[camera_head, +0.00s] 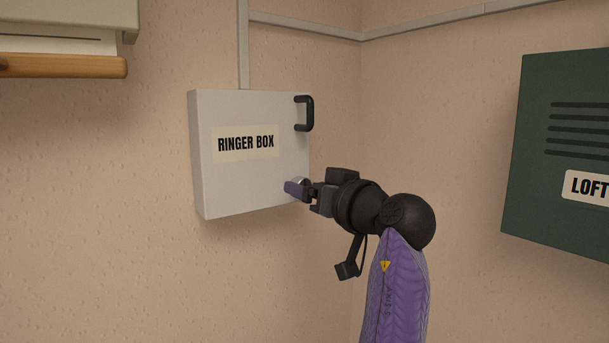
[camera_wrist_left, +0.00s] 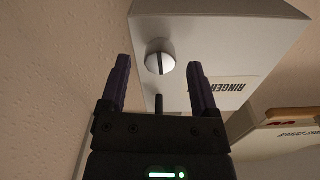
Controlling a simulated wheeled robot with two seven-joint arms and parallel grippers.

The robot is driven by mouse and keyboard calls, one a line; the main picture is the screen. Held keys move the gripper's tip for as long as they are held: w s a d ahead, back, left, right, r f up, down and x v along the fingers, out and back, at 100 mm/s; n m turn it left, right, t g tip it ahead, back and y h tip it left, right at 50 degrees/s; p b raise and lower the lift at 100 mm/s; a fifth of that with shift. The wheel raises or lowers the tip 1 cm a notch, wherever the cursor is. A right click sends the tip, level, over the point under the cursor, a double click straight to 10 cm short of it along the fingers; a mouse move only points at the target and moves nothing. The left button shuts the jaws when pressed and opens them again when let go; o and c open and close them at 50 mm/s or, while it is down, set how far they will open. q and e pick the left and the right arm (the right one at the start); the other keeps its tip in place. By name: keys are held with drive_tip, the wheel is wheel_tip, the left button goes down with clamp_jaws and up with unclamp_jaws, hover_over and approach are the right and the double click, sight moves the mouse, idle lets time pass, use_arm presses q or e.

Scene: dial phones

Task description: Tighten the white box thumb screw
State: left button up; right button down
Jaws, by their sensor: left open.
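The white box (camera_head: 250,178), labelled RINGER BOX, hangs on the wall with its door shut. Its round silver thumb screw (camera_wrist_left: 160,64) has a dark slot and sits near the door's lower right corner in the head view. There it is mostly hidden behind a purple finger. My left gripper (camera_head: 297,190) is at that corner. In the left wrist view, my left gripper (camera_wrist_left: 159,66) is open, with one purple finger on each side of the screw and a gap on both sides. I cannot tell the exact depth. My right gripper is not in view.
A black handle (camera_head: 305,113) sticks out at the box's upper right. A green box (camera_head: 558,190) labelled LOFT hangs on the right wall. A pale unit (camera_head: 65,20) with a wooden ledge (camera_head: 65,66) is at the upper left. The wall below the white box is clear.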

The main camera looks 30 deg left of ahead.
use_arm(q)
drive_tip(key=shift+x, duration=1.05)
clamp_jaws()
